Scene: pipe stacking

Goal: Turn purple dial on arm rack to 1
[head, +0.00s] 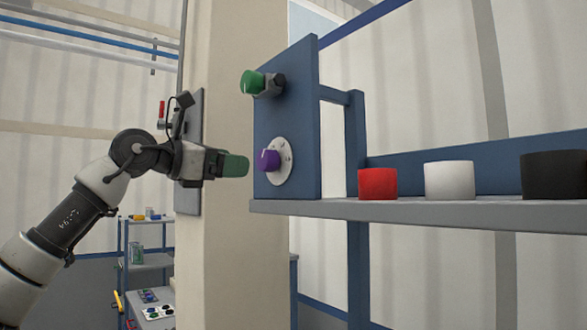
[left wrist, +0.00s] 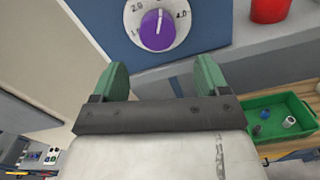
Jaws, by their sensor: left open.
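The purple dial (head: 269,160) sits on a round white plate on the blue panel of the rack. In the left wrist view the purple dial (left wrist: 157,31) shows at the top, with 2.0 to its upper left and 4.0 to its right. Its white mark points up, between those two numbers; the label for 1 is not readable. My left gripper (head: 236,165) is just left of the dial in the head view, with a gap between them. In the left wrist view its green fingers (left wrist: 160,72) are spread apart and empty. My right gripper is in neither view.
A green knob (head: 253,82) is above the dial on the same blue panel (head: 300,120). Red (head: 377,184), white (head: 449,181) and black (head: 555,176) cylinders stand on the grey shelf (head: 430,210). A green bin (left wrist: 283,128) with small parts is lower right in the wrist view.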

